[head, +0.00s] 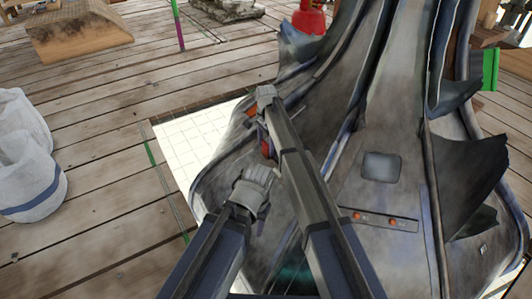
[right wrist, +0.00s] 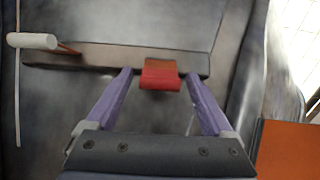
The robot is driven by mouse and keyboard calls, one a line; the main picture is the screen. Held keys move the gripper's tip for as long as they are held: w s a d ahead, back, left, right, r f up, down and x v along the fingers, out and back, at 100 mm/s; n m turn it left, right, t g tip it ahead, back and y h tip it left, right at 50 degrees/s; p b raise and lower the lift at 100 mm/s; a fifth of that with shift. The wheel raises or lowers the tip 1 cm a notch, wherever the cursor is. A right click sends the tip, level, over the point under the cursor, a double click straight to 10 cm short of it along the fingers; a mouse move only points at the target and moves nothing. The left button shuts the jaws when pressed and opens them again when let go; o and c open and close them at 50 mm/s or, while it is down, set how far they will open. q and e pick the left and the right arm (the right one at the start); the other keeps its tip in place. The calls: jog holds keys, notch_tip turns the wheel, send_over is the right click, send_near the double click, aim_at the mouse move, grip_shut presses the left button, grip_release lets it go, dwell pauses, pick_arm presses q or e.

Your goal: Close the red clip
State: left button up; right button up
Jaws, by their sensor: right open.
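The red clip (right wrist: 160,76) shows in the middle of the right wrist view, at the lower edge of a dark strip on a grey metal surface. Its top is orange-brown and its front lip is bright red. My right gripper (right wrist: 158,80) is open, with one purple finger on each side of the clip; I cannot tell whether either finger touches it. In the head view a small red part (head: 265,147) shows beside my right arm, mostly hidden. My left gripper (head: 256,180) shows end-on at the lower middle; its jaws cannot be made out.
A white cylinder (right wrist: 32,41) on an orange stem stands left of the clip. An orange panel (right wrist: 288,150) fills the lower right corner of the wrist view. White sacks (head: 30,160) are at the left.

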jog(key=shift+f, duration=0.6)
